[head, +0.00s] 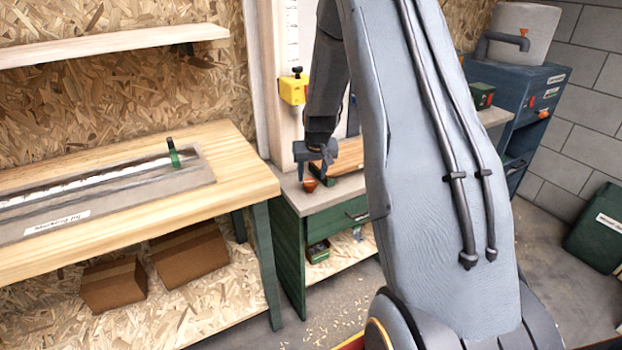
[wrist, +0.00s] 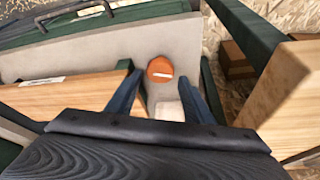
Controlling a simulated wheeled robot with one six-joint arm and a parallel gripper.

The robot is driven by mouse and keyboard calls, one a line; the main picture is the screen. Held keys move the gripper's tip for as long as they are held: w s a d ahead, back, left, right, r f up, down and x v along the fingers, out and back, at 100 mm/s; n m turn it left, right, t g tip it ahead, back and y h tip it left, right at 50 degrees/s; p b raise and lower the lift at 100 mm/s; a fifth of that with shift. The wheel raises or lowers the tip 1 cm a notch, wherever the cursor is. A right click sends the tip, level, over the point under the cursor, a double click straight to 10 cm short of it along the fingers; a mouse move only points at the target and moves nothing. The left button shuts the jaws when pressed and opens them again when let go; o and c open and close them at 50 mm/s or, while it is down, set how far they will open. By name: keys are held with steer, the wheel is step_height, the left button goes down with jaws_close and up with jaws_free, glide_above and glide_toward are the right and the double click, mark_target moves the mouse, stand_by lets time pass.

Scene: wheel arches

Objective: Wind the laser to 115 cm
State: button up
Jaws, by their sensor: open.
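A yellow box with a dark knob on top (head: 293,88), which looks like the laser, sits on a pale upright post with a marked scale (head: 291,30). The scale figures are too small to read. An orange round knob (head: 310,185) with a pale line across it stands on the grey top of the green cabinet; it also shows in the wrist view (wrist: 160,69). My gripper (head: 318,172) is open, pointing down just above the orange knob. In the wrist view my two blue fingers (wrist: 160,80) are spread, with the knob between and slightly beyond their tips.
A wooden block (head: 347,156) lies on the cabinet top beside my gripper. A wooden bench (head: 240,172) with a grey ruled panel (head: 110,192) and a green slider (head: 173,153) stands at left. Cardboard boxes (head: 190,254) sit below it. A blue cabinet (head: 520,95) stands behind right.

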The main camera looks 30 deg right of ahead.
mark_target(310, 182)
steer(key=shift+x, duration=1.85)
steer(key=c, duration=0.8)
steer(key=shift+a+f+m+b, duration=0.15)
steer(key=shift+m+b, duration=0.25)
steer(key=shift+b, duration=0.35)
